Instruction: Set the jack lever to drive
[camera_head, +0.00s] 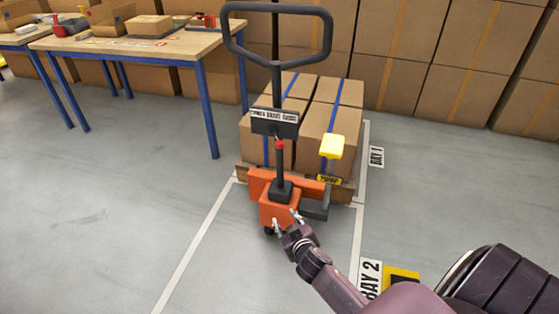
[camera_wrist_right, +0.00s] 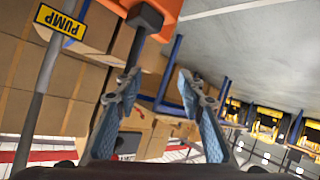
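The orange pallet jack (camera_head: 268,208) stands upright with its black loop handle (camera_head: 231,42). A small lever with a red knob (camera_head: 280,144) shows on the shaft, just below a label plate (camera_head: 274,117) that reads roughly lower, drive, raise. I cannot tell which setting it is at. My right gripper (camera_head: 286,220) is low in front of the jack's base, well below the red knob. In the right wrist view its fingers (camera_wrist_right: 157,82) are spread with nothing between them; the jack's shaft (camera_wrist_right: 145,18) shows beyond. My left gripper is not in view.
A yellow pedal (camera_head: 331,147) with a PUMP tag (camera_head: 329,180) stands right of the shaft. Strapped cartons (camera_head: 318,122) on a pallet are behind the jack. A worktable (camera_head: 120,46) is at left. The grey floor (camera_head: 110,210) at left is clear.

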